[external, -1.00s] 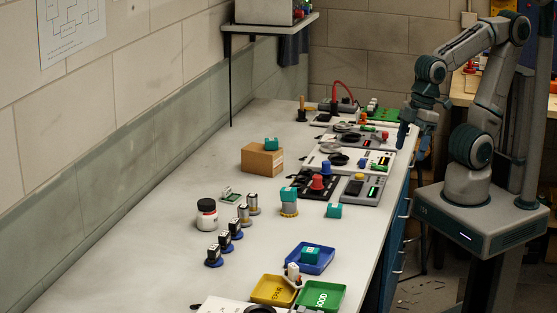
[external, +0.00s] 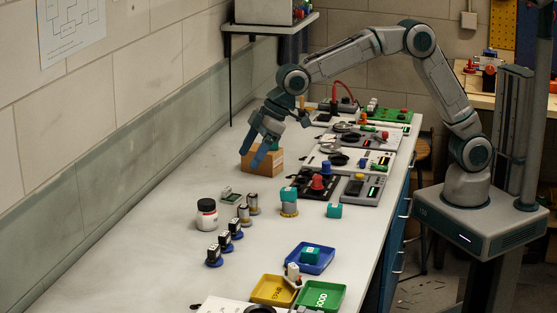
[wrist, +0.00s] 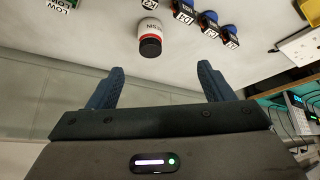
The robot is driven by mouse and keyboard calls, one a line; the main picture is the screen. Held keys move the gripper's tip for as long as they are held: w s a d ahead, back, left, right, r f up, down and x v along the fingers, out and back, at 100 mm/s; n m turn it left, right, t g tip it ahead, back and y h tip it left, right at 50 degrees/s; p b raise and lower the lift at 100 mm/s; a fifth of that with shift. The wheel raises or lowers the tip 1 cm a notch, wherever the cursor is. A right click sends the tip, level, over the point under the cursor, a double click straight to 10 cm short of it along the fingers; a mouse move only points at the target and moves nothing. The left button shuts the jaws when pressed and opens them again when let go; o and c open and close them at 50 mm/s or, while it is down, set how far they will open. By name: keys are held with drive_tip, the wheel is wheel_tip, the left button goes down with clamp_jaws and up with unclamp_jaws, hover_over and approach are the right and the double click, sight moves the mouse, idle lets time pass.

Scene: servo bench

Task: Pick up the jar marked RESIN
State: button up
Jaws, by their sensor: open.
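The jar marked RESIN (external: 207,215) is white with a black lid and a red band, and stands upright on the bench near the wall. In the wrist view the two dark blue fingers of my gripper (wrist: 160,84) are spread wide.
The cardboard box (external: 272,163) is near my gripper. Coloured trays (external: 320,296) are at the front; the bench left of the jar is clear.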

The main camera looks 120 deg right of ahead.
sight(209, 202)
drive_tip(key=shift+t, duration=0.3)
drive_tip(key=w+d+f, duration=0.1)
drive_tip(key=w+f, duration=0.1)
drive_tip(key=f, duration=0.1)
drive_tip(key=w+d+f+p, duration=0.1)
drive_tip(key=w+d+f, duration=0.1)
drive_tip(key=w+f, duration=0.1)
drive_tip(key=w+d+f, duration=0.1)
drive_tip(key=w+f, duration=0.2)
drive_tip(key=shift+w+d+f, duration=0.2)
drive_tip(key=shift+w, duration=0.05)
drive_tip(key=x, duration=0.1)
drive_tip(key=p+x, duration=0.2)
drive_tip(key=x, duration=0.1)
drive_tip(key=shift+a+f, duration=0.1)
drive_tip(key=shift+a, duration=0.25)
drive_tip(key=shift+w+d+f, duration=0.1)
drive_tip(key=shift+w+f, duration=0.25)
drive_tip(key=shift+f, duration=0.2)
drive_tip(key=c, duration=1.1)
